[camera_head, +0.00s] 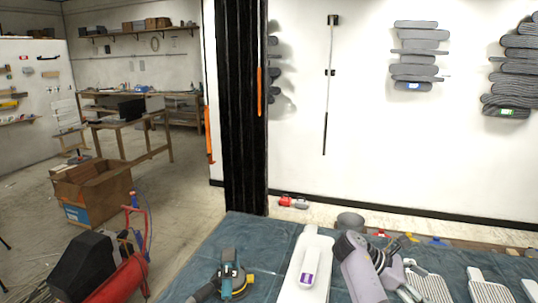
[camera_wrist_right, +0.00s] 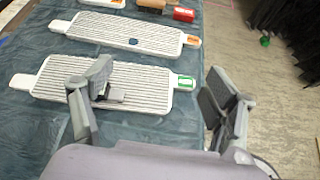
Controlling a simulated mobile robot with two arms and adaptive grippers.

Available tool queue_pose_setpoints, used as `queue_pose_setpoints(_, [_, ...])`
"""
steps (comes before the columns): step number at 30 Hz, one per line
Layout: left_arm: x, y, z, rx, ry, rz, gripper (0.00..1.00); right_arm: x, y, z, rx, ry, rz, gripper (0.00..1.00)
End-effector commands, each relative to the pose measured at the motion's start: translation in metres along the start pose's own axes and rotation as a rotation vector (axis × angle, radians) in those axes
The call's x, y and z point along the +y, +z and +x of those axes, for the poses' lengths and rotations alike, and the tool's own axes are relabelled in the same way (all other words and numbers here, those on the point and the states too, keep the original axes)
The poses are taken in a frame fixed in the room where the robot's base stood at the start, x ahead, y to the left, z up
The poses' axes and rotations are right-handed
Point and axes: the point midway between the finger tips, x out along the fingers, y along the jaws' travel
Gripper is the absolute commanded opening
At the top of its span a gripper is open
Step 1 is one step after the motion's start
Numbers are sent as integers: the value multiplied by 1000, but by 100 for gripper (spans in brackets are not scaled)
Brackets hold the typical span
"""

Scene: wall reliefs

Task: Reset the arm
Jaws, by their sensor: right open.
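My right arm (camera_head: 360,270) is in the lower middle of the head view, over the cloth-covered table. Its gripper (camera_head: 400,278) is at the right end of the arm. In the right wrist view the right gripper (camera_wrist_right: 158,97) has its two fingers wide apart, with nothing between them. The left finger overlaps a white ribbed panel (camera_wrist_right: 140,92) with a green label in the picture; I cannot tell whether it touches. The right finger shows beyond the table's edge, over the floor. My left gripper is not in view.
The blue table (camera_head: 258,232) holds a teal and black power tool (camera_head: 230,272), a white panel with a purple label (camera_head: 306,262) and ribbed panels (camera_head: 432,286). A black column (camera_head: 243,110) stands behind. A cardboard box (camera_head: 92,187) and a red machine (camera_head: 122,278) stand left.

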Motion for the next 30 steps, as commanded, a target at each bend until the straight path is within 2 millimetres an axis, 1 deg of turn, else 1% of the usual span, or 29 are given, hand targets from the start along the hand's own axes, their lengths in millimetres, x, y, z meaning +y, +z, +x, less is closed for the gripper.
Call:
queue_pose_setpoints(3, [-1,-8,0,12,-2,0,40,-13,-20,13,45,8,55,80])
queue_pose_setpoints(6, [-2,-12,0,16,-2,0,40,-25,-38,24,95,17,115,80])
queue_pose_setpoints(8, [-2,-11,0,16,-2,0,40,-35,-50,31,129,21,156,80])
queue_pose_setpoints(11, [-1,-6,0,10,-1,0,40,-55,-74,44,200,26,238,80])
queue_pose_setpoints(14, [0,1,0,-1,0,0,40,-84,-101,58,295,25,345,80])
queue_pose_setpoints(16, [0,5,0,-7,1,-1,40,-110,-120,65,379,17,436,80])
queue_pose_setpoints(18, [0,6,0,-9,1,-1,40,-138,-136,69,468,2,526,80])
queue_pose_setpoints(20, [0,5,0,-8,0,-1,40,-162,-147,69,545,-17,602,80])
queue_pose_setpoints(21, [0,5,0,-7,0,-1,40,-179,-153,68,597,-36,650,80])
queue_pose_setpoints(23, [0,4,0,-7,0,-1,40,-205,-160,64,676,-69,721,80])
queue_pose_setpoints(24, [0,4,0,-6,0,-1,40,-222,-163,61,727,-96,765,80])
queue_pose_setpoints(27, [0,3,0,-5,0,-1,40,-259,-165,48,841,-167,858,80])
queue_pose_setpoints(30, [0,2,0,-4,0,-1,40,-286,-163,35,923,-231,923,80])
